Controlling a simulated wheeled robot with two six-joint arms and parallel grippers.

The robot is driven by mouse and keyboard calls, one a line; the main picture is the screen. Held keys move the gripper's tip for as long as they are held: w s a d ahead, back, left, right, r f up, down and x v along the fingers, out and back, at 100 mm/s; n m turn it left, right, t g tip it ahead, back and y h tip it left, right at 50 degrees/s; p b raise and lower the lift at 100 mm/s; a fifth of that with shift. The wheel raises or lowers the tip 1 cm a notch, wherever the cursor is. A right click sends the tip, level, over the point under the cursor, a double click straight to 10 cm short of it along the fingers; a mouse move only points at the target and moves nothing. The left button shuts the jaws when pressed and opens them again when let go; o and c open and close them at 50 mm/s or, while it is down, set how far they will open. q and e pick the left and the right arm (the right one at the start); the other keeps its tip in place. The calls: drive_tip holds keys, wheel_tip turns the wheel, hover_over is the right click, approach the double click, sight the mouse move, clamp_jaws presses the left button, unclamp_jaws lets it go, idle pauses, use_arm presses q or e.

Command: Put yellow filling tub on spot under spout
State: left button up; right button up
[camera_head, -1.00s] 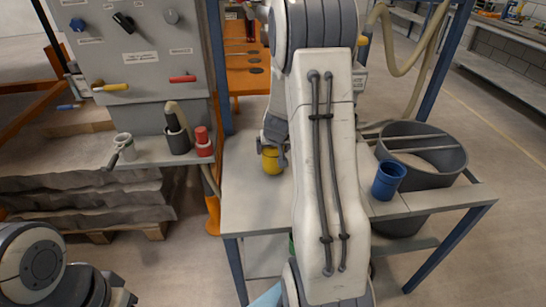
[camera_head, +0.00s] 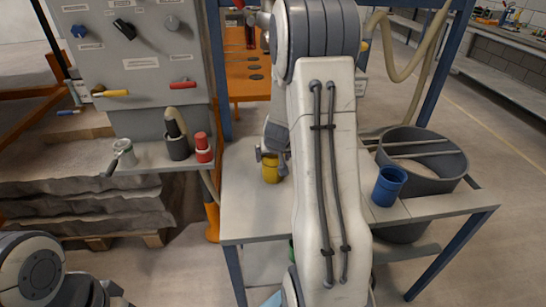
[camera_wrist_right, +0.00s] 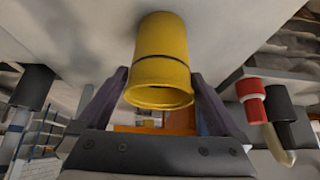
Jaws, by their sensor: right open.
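The yellow tub (camera_head: 271,172) stands on the pale bench top, just left of my right arm in the head view. My right gripper (camera_head: 270,157) is at the tub, partly hidden by my own arm. In the right wrist view the tub (camera_wrist_right: 162,55) lies between the two dark fingers of the right gripper (camera_wrist_right: 160,78), one on each side. The gripper is open; I cannot tell whether a finger touches the tub. My left arm shows only in the lower left corner; its gripper is not seen. I cannot make out the spout or its spot.
A blue cup (camera_head: 388,187) stands on the bench right of my arm, beside a large grey bin (camera_head: 445,158). At left, a shelf (camera_head: 145,160) under a grey control panel (camera_head: 150,60) holds a red object (camera_head: 203,148) and a dark holder (camera_head: 177,146). The bench's front left is clear.

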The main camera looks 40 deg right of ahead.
drive_tip(key=p+v, duration=0.6)
drive_tip(key=v, duration=0.4)
drive_tip(key=s+a+r+n+y, duration=0.1)
drive_tip(key=a+n, duration=0.1)
drive_tip(key=a, duration=0.6)
drive_tip(key=s+a+r+n+g+y, duration=0.1)
drive_tip(key=a+n+y, duration=0.1)
drive_tip(key=a, duration=0.5)
drive_tip(key=s+a+r+n+y, duration=0.1)
drive_tip(key=a+n, duration=0.1)
drive_tip(key=a, duration=0.6)
drive_tip(key=s+a+r+n+g, duration=0.1)
drive_tip(key=s+a+n, duration=0.3)
drive_tip(key=s, duration=0.5)
drive_tip(key=s+a+r+n+g, duration=0.2)
drive_tip(key=s+a+n+g, duration=0.1)
drive_tip(key=s+a, duration=0.4)
drive_tip(key=s, duration=0.3)
drive_tip(key=shift+s+a+n+g, duration=0.3)
drive_tip(key=shift+s+a+n, duration=0.05)
drive_tip(key=shift+a+n, duration=0.05)
